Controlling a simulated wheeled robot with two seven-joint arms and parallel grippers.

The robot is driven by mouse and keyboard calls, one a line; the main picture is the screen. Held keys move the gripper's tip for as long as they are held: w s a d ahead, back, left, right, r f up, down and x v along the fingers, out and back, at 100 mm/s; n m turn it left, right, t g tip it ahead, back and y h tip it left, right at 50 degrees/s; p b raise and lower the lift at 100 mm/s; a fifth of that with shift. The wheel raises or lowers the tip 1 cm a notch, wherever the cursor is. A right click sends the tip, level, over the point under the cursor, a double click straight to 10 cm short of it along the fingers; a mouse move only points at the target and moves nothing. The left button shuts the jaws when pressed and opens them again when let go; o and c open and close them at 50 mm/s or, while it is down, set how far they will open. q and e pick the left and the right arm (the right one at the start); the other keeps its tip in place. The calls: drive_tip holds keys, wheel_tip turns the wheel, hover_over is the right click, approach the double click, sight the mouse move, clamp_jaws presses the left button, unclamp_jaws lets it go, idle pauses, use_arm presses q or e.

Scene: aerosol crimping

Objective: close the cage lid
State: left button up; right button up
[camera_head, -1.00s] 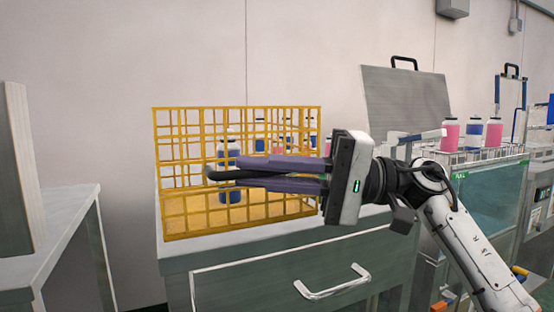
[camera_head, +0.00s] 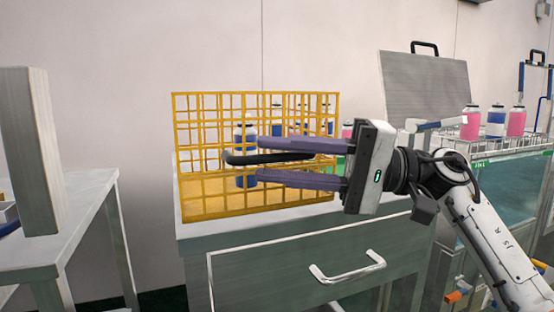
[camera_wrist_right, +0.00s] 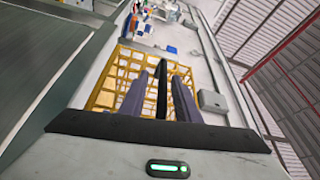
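The yellow wire cage (camera_head: 205,214) stands on a counter, and it also shows in the right wrist view (camera_wrist_right: 103,97). A bottle with blue contents (camera_head: 246,134) and several others show through its bars. I cannot make out the lid's exact position against the cage. My right gripper (camera_head: 260,159) is at the cage's front right. Its two purple fingers are parted, one above and one below a black handle bar (camera_head: 240,159). In the right wrist view the black bar (camera_wrist_right: 162,92) lies between the fingers with gaps on both sides. My left gripper is out of view.
The cage's counter has a drawer with a white handle (camera_head: 347,267). A rack of pink and blue bottles (camera_head: 495,123) and a grey panel (camera_head: 425,85) stand at the right. A grey upright block (camera_head: 32,150) stands on the left table (camera_head: 85,195).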

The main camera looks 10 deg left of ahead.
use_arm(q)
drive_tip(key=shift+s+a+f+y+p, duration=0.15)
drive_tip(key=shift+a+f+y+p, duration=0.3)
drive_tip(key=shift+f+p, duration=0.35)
use_arm(e)
drive_tip(key=w+d, duration=0.1)
drive_tip(key=d, duration=0.8)
drive_tip(key=shift+d+f, duration=0.35)
drive_tip(key=shift+f, duration=0.1)
drive_tip(key=shift+w, duration=0.1)
